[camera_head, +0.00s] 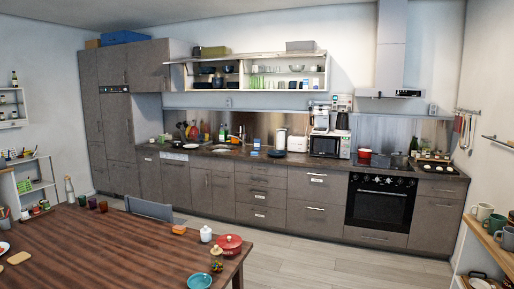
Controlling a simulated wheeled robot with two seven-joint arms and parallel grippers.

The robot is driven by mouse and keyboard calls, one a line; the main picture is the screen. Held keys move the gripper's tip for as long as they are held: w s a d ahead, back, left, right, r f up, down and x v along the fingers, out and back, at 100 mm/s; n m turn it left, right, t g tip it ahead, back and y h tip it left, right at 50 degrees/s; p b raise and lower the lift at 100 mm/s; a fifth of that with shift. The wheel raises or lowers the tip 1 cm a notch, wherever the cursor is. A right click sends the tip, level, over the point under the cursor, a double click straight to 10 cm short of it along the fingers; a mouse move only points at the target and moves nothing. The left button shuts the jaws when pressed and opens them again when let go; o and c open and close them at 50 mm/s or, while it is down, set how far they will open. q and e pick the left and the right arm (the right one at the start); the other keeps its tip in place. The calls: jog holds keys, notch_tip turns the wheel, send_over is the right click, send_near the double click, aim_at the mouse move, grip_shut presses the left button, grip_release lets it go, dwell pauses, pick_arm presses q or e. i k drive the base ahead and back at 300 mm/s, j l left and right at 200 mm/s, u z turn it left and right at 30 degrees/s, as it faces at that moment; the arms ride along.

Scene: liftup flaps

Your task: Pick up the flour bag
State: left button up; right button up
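I cannot make out the flour bag with certainty; the packages in view are too small to tell apart. Small packages and bottles stand on the long kitchen counter (215,153) near the sink. The wall cabinet (328,75) above the counter has its flap raised, and dark bowls, glasses and dishes show inside it. Neither of my grippers is in view.
A wooden table (110,255) fills the lower left, with a red pot (229,244), a white jar (206,234) and a teal bowl (199,281) near its right end. A chair (150,209) stands behind it. Open floor (310,265) lies before the counter. A shelf with mugs (487,245) is at right.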

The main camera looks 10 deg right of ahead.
aim_at(256, 142)
jog(key=i+l+z, duration=0.35)
jog(key=i, duration=0.35)
jog(key=i+l+z, duration=0.35)
jog(key=i, duration=0.4)
jog(key=i+z, duration=0.35)
jog(key=i, duration=1.25)
jog(key=i+l+u, duration=0.15)
jog(key=i, duration=0.7)
jog(key=i+j+u, duration=0.15)
jog(key=i+u, duration=0.75)
jog(key=i+l+u, duration=0.25)
jog(key=i+u, duration=0.15)
jog(key=i, duration=0.2)
jog(key=i+j, duration=0.2)
jog(key=i, duration=0.2)
jog(key=i+j+z, duration=0.1)
jog(key=i, duration=0.3)
jog(key=i+j, duration=0.35)
